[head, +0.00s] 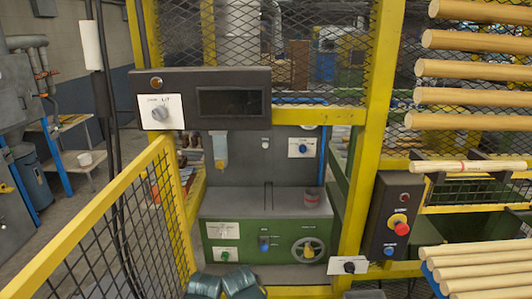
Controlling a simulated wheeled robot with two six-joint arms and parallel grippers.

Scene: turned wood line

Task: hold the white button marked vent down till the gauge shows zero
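A small pale button (265,143) sits on the upright grey panel (275,170), below the dark display box. It may be the vent button, but I cannot read its label. No dial with a readable needle or number shows. The dark display window (229,102) in the box above looks blank from here, and I cannot tell whether it is the gauge. Neither of my grippers can be made out in the head view, and nothing is seen touching the button.
A yellow mesh guard rail (135,206) stands at left, a yellow post (368,120) at right. A control box (390,215) with a red button stands right. Wooden rods (474,70) lie on racks at right.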

